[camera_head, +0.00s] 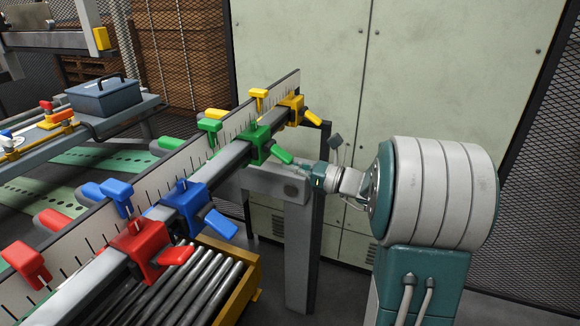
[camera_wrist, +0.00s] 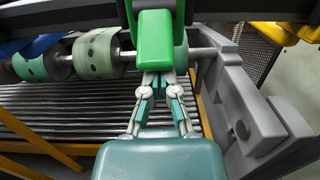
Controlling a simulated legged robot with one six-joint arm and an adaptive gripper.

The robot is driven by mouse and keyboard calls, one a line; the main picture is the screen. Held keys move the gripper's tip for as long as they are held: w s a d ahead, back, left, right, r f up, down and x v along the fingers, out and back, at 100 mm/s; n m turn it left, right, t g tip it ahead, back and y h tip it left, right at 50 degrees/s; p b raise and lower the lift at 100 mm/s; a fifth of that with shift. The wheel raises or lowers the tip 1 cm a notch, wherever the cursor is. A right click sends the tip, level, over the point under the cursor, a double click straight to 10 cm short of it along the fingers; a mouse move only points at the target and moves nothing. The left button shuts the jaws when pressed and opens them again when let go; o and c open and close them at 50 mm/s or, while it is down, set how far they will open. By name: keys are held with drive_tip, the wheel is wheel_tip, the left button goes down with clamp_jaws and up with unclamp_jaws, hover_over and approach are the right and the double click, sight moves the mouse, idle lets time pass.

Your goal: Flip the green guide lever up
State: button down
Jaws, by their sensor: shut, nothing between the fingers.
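The green guide lever (camera_head: 283,156) sticks out from its green clamp block (camera_head: 258,145) on the grey rail and slopes down to the right. In the wrist view the lever (camera_wrist: 154,42) is at the top centre, with its end towards me. My gripper (camera_wrist: 160,77) is shut and empty, with its fingertips right at the lever's near end. I cannot tell whether they touch it. In the head view my gripper (camera_head: 310,171) is just right of the lever's tip, and its fingers are small and partly hidden.
Along the rail are a yellow lever (camera_head: 313,117), a blue lever (camera_head: 220,224) and a red lever (camera_head: 175,256). A grey post (camera_head: 303,240) stands below the green lever. Metal rollers (camera_head: 190,285) lie in a yellow frame under the rail.

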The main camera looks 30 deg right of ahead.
sight(288, 156)
drive_tip(key=r+g+h, duration=0.2)
drive_tip(key=g, duration=0.1)
drive_tip(key=s+d+r+g+h, duration=0.1)
drive_tip(key=shift+r+g+h, duration=0.15)
drive_tip(key=shift+g+h, duration=0.15)
wheel_tip(288, 156, up, 2)
drive_tip(key=g+h, duration=0.2)
drive_tip(key=shift+a+g, duration=0.1)
drive_tip(key=shift+g, duration=0.3)
drive_tip(key=shift+r, duration=0.35)
drive_tip(key=shift+w+a+r, duration=0.1)
